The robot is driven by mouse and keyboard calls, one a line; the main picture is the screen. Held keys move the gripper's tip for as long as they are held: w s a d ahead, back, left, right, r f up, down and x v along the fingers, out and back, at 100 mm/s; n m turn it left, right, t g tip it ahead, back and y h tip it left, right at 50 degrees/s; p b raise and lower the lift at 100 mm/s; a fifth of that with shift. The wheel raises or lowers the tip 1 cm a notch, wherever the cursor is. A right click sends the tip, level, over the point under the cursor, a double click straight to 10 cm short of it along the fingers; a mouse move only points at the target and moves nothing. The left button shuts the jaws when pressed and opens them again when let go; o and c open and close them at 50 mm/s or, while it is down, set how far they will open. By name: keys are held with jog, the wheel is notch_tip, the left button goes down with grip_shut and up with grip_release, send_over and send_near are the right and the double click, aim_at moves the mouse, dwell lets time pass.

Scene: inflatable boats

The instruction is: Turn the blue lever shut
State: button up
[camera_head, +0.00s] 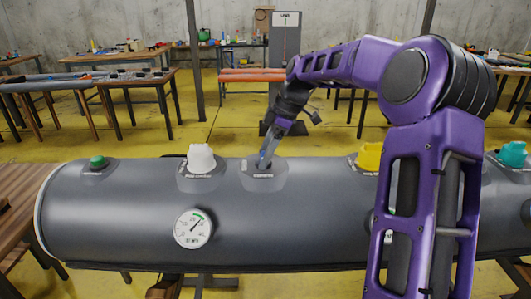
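A grey inflatable tube (120,225) lies across the front of the view, with several valve fittings along its top. A small bit of blue, which looks like the blue lever (263,161), shows at the fitting right of the white cap. My gripper (268,150) points down at this fitting from above, with its fingertips at the lever. The fingers hide most of the lever, so I cannot tell its angle or whether the fingers grip it. My purple arm reaches in from the right and covers part of the tube.
A white cap (201,158) stands close left of the gripper, and a green knob (97,162) is farther left. A yellow valve (369,157) and a teal valve (513,154) are on the right. A round gauge (193,228) faces front. Tables stand behind on the yellow floor.

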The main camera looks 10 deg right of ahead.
jog(key=c, duration=0.6)
jog(key=shift+m, duration=0.4)
jog(key=m+t, duration=0.1)
jog(key=m, duration=0.1)
jog(key=m+h, duration=0.1)
jog(key=shift+a+m+t+b, duration=0.35)
jog(key=shift+m+t+b, duration=0.05)
jog(key=m, duration=0.3)
jog(key=m+t+h, duration=0.1)
jog(key=shift+w+a, duration=0.15)
jog(key=shift+a, duration=0.2)
jog(key=m, duration=0.2)
jog(key=m+h, duration=0.1)
jog(key=m, duration=0.1)
jog(key=m+t+h, duration=0.1)
jog(key=shift+w+a+m+p, duration=0.25)
jog(key=shift+m+p, duration=0.1)
jog(key=shift+m, duration=0.05)
jog(key=shift+w+m+h, duration=0.25)
jog(key=shift+m+h, duration=0.45)
jog(key=shift+m, duration=1)
jog(key=o, duration=1.3)
jog(key=shift+c, duration=0.2)
